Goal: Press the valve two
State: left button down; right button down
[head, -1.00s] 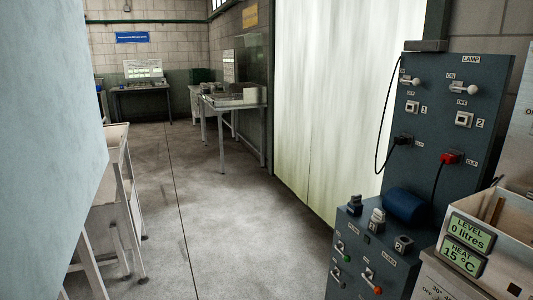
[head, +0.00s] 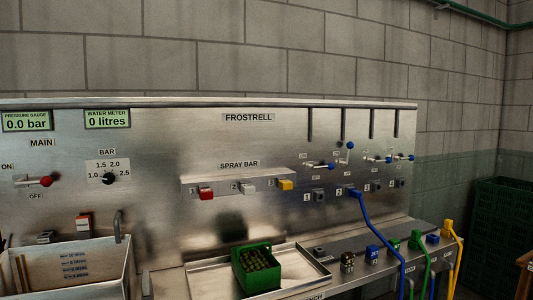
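A steel panel marked FROSTRELL (head: 248,117) fills the middle of the head view. A row of blue-tipped valve levers is on its right part. The second lever from the left (head: 350,146) points upward, while the first lever (head: 330,166), third lever (head: 385,160) and fourth lever (head: 409,157) lie sideways. The small tags above them are too small to read. Numbered sockets sit below the levers, and a blue hose (head: 366,215) runs from the second socket (head: 354,193). Neither of my grippers is in view.
The SPRAY BAR has a red button (head: 206,194), white button (head: 248,186) and yellow button (head: 286,184). A green crate (head: 256,268) of small green items stands in a steel tray (head: 215,289). A red MAIN lever (head: 44,181) lies sideways; the pressure gauge (head: 26,121) reads 0.0 bar.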

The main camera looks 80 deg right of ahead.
aim_at(350, 145)
jog(key=z, duration=3.25)
jog(key=i+l+u, duration=0.1)
jog(key=i+l, duration=0.95)
jog(key=i, duration=0.1)
